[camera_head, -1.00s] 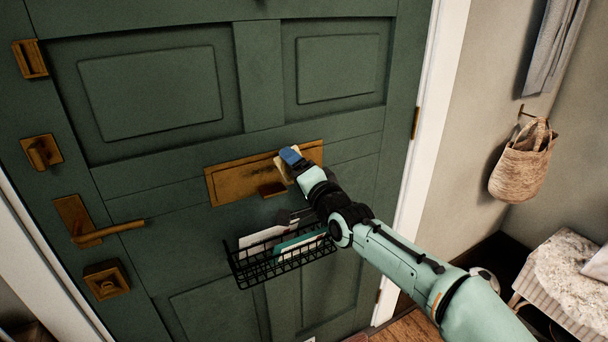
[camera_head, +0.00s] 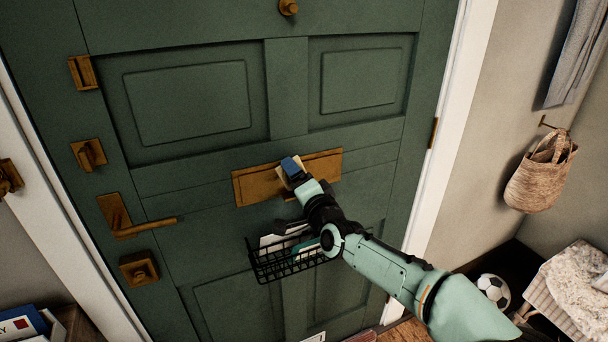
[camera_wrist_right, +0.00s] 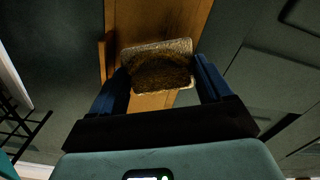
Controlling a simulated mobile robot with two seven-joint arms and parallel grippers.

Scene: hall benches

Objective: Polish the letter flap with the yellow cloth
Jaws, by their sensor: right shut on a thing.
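The brass letter flap (camera_head: 252,187) is a long plate across the middle of the green door. My right gripper (camera_head: 292,167) is at the middle of the flap, its blue fingers shut on the pale yellow cloth (camera_head: 284,183). In the right wrist view the cloth (camera_wrist_right: 184,47) lies between the fingers, with a large dark brown patch on it and a pale rim. The brass flap (camera_wrist_right: 152,22) runs behind it. The cloth appears to lie against the flap; exact contact is hard to tell. My left gripper is not in view.
A black wire basket (camera_head: 266,270) with letters hangs just below the flap, under my right forearm. A brass lever handle (camera_head: 150,227) sticks out at left. A woven bag (camera_head: 540,182) hangs on the right wall; a football (camera_head: 494,289) lies near a bench.

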